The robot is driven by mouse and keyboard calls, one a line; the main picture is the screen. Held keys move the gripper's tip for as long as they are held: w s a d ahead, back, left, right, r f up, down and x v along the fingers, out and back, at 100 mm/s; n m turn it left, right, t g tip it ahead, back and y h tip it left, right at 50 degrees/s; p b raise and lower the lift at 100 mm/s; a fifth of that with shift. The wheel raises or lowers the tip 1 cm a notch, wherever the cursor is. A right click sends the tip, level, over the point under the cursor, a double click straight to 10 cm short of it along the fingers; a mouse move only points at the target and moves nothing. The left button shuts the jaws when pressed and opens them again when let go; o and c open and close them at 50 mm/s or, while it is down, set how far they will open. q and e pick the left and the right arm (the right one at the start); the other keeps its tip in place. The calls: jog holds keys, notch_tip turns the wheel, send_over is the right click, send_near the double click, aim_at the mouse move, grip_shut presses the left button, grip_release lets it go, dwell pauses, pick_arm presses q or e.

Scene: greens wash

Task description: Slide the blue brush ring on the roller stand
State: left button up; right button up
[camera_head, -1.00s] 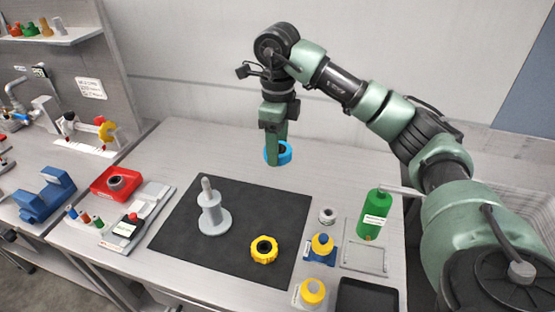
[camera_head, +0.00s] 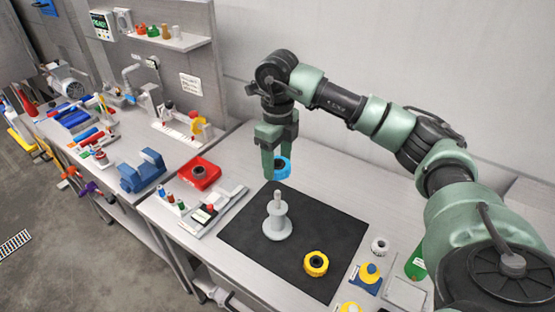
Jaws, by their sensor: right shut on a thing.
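The blue brush ring (camera_head: 284,168) is held by my right gripper (camera_head: 271,165), which is shut on it. The ring is in the air, just above the top of the post in the picture; how high or how far behind it is, I cannot tell. The roller stand (camera_head: 277,222) is light grey, with a round base and an upright post, and stands on the black mat (camera_head: 243,235). A gripper finger covers part of the ring's left side. My left gripper is not in view.
A yellow ring (camera_head: 316,264) lies on the mat right of the stand. A red tray (camera_head: 207,177) and a grey panel stand to the left. A white ring (camera_head: 380,246), a yellow-capped item and a green bottle (camera_head: 415,264) are at the right.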

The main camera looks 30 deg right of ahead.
aim_at(277, 191)
notch_tip(277, 191, down, 2)
jog(key=shift+f+b, duration=0.1)
jog(key=shift+b, duration=0.8)
jog(key=shift+f+b, duration=0.65)
jog(key=shift+f, duration=0.15)
jog(key=shift+f+b, duration=0.65)
jog(key=shift+f, duration=0.3)
jog(key=shift+f+b, duration=0.1)
jog(key=shift+b, duration=0.2)
jog(key=shift+f+b, duration=2.8)
jog(key=shift+f, duration=1.1)
jog(key=o, duration=1.4)
jog(key=shift+r, duration=0.1)
